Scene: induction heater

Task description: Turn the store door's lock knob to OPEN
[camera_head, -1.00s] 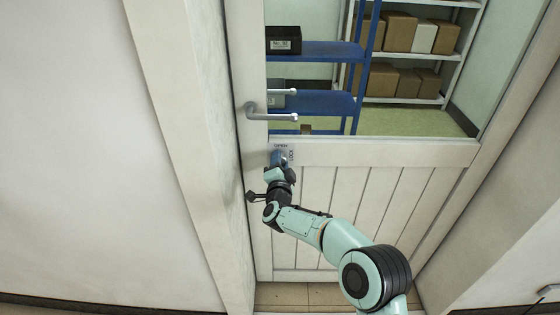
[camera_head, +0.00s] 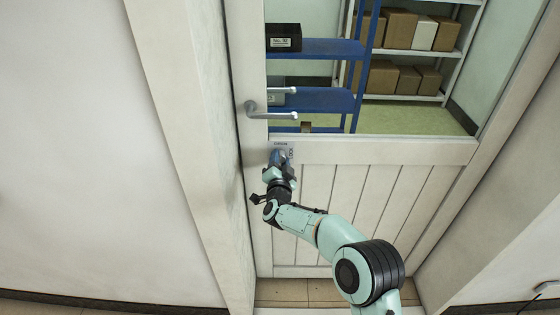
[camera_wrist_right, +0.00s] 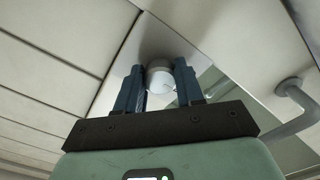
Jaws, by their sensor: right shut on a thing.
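The store door (camera_head: 370,154) is a pale panelled door with a window, and it stands shut. Its lock plate (camera_head: 290,148) sits below the door handle, with small lettering at its top and right side. The round silver lock knob (camera_wrist_right: 159,84) shows in the right wrist view between the two blue fingers of my right gripper (camera_wrist_right: 160,72). The right gripper is shut on the knob. In the head view the right gripper (camera_head: 277,158) covers the knob, so which mark it points to cannot be told. My left gripper is not in view.
A silver lever handle (camera_head: 270,114) sticks out just above the lock plate. The door frame (camera_head: 190,150) stands close on the left. Behind the window are a blue shelf (camera_head: 320,100) and cardboard boxes (camera_head: 398,28).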

